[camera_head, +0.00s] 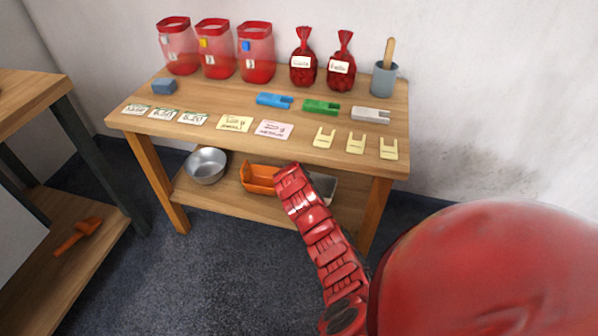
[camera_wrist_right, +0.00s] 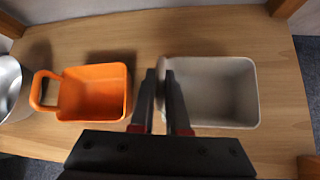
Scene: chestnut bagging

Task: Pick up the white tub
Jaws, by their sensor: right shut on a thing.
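The white tub (camera_wrist_right: 215,92) stands on the lower wooden shelf in the right wrist view, just right of the orange scoop. It looks pale grey, rectangular and empty. My right gripper (camera_wrist_right: 166,75) is shut on the tub's left wall. In the head view the tub (camera_head: 325,186) is partly hidden behind my red right arm, and the fingers are hidden. My left gripper is not in view.
An orange scoop with a handle (camera_wrist_right: 92,92) and a metal bowl (camera_head: 206,166) stand left of the tub on the lower shelf (camera_head: 222,203). The wooden tabletop (camera_head: 215,100) above carries jars, red bags, cards and clips. A table leg (camera_head: 375,212) stands right of the tub.

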